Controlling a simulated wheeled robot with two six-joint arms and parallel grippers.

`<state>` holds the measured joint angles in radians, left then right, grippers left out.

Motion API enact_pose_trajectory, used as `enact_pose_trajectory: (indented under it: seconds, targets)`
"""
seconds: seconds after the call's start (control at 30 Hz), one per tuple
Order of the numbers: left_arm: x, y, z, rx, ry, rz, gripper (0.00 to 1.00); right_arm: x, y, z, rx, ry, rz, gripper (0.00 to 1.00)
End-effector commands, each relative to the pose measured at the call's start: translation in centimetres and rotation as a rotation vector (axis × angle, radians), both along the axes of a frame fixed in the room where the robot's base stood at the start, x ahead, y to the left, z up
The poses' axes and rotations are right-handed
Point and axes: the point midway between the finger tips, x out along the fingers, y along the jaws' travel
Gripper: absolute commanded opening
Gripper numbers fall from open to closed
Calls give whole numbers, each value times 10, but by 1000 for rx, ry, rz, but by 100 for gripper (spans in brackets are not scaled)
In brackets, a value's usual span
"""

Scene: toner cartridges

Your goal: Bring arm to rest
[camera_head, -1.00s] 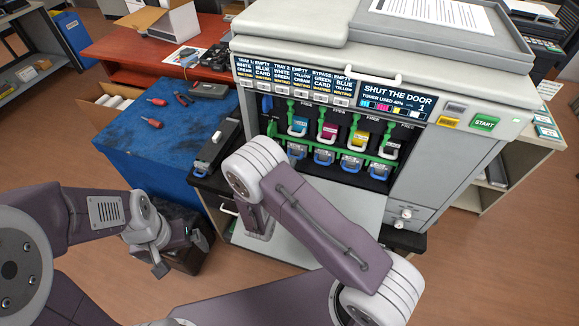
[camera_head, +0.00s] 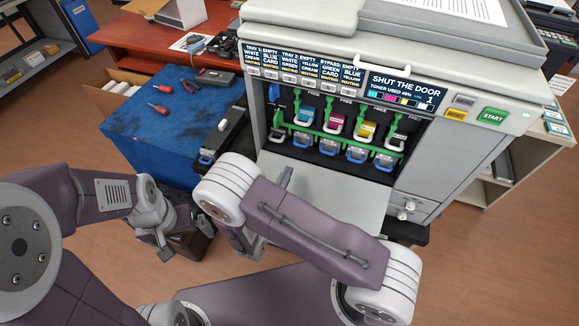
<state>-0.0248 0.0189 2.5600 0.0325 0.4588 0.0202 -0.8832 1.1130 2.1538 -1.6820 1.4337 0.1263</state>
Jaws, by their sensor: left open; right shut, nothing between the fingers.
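My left gripper (camera_head: 176,238) is low at the left, open and empty, above a dark bin (camera_head: 191,251). My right arm is bent across the front of the printer (camera_head: 470,75). Its forearm hides most of the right gripper; a grey finger part (camera_head: 285,178) shows above the forearm, in front of the lowered door (camera_head: 352,198). The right gripper is shut with nothing seen in it. The printer's display (camera_head: 402,90) reads "SHUT THE DOOR". Cyan (camera_head: 304,115), magenta (camera_head: 335,125), yellow (camera_head: 367,130) and black (camera_head: 397,137) cartridge fronts show in the open bay.
A dark long unit (camera_head: 223,134) lies left of the printer. The blue bench (camera_head: 165,140) holds red screwdrivers (camera_head: 159,108) and pliers (camera_head: 187,85). A red desk (camera_head: 130,45) stands behind. Floor (camera_head: 490,265) is clear at the right.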

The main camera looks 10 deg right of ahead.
Motion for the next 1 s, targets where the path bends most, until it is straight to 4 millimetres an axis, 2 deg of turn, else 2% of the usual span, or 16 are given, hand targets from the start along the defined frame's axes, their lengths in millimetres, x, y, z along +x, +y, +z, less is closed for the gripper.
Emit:
enact_pose_trajectory:
  seconds: [0.47, 0.5, 0.57, 0.63, 0.67, 0.7, 0.77, 0.8, 0.87, 0.9, 0.97, 1.0]
  targets:
    - [0, 0, 0, 0, 0, 0, 100, 1, -4, 0, 0, 0, -9, 0]
    - [0, 0, 0, 0, 0, 0, 100, 3, -11, 2, 4, -3, -31, 0]
    - [0, 0, 0, 0, 0, 0, 100, 13, -28, 17, 41, -38, -95, 0]
    - [0, 0, 0, 0, 0, 0, 100, 26, -60, 50, 107, -107, -200, 0]
    - [0, 0, 0, 0, 0, 0, 100, 26, -78, 65, 131, -138, -263, 0]
    - [0, 0, 0, 0, 0, 0, 100, 20, -106, 83, 166, -176, -363, 0]
    - [0, 0, 0, 0, 0, 0, 100, -2, -148, 101, 238, -218, -546, 0]
    - [0, 0, 0, 0, 0, 0, 100, -23, -175, 108, 299, -239, -681, 0]
    - [0, 0, 0, 0, 0, 0, 100, -68, -207, 111, 425, -269, -916, 0]
    - [0, 0, 0, 0, 0, 0, 100, -103, -220, 107, 540, -291, -1090, 0]
    - [0, 0, 0, 0, 0, 0, 100, -154, -216, 92, 767, -332, -1358, 0]
    - [0, 0, 0, 0, 0, 0, 100, -176, -201, 80, 927, -362, -1507, 0]
